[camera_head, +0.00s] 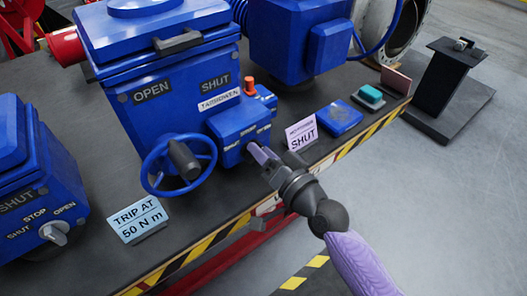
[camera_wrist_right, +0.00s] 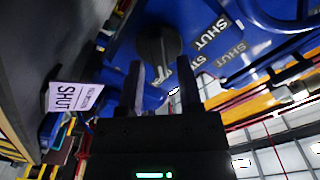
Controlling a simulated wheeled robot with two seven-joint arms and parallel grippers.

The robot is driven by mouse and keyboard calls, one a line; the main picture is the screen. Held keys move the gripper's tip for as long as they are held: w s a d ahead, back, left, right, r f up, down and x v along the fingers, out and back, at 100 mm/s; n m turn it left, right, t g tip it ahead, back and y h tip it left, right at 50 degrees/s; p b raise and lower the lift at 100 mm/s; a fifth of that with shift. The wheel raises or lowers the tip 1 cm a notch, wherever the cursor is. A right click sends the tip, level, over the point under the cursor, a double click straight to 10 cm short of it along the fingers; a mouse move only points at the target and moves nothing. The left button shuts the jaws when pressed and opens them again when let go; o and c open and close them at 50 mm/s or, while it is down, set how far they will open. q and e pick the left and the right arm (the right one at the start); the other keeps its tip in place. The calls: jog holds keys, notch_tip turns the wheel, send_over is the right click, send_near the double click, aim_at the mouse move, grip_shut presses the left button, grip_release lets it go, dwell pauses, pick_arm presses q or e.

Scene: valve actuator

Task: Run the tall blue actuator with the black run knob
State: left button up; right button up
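The tall blue actuator (camera_head: 165,85) stands on the dark bench, with OPEN and SHUT on its front and a blue handwheel (camera_head: 180,165) below. My right gripper (camera_head: 274,156) is at this box's front, open. In the right wrist view the black run knob (camera_wrist_right: 158,45) lies just ahead of the fingertips (camera_wrist_right: 160,75), between their lines; I cannot tell whether they touch it. In the head view the gripper mostly hides the knob. My left gripper is out of view.
A second blue actuator (camera_head: 35,175) with a grey selector is at left. A TRIP AT 50 N m card (camera_head: 138,220) and a SHUT card (camera_head: 301,133) stand near the striped bench edge. A blue pad (camera_head: 339,117) and teal button (camera_head: 370,95) lie right.

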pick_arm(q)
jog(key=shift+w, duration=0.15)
pick_arm(e)
jog(key=shift+o, duration=0.2)
jog(key=shift+s, duration=0.1)
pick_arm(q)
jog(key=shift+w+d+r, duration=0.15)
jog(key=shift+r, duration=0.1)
pick_arm(e)
jog(key=v, duration=0.9)
jog(key=shift+s+d, duration=0.25)
jog(key=shift+s, duration=0.05)
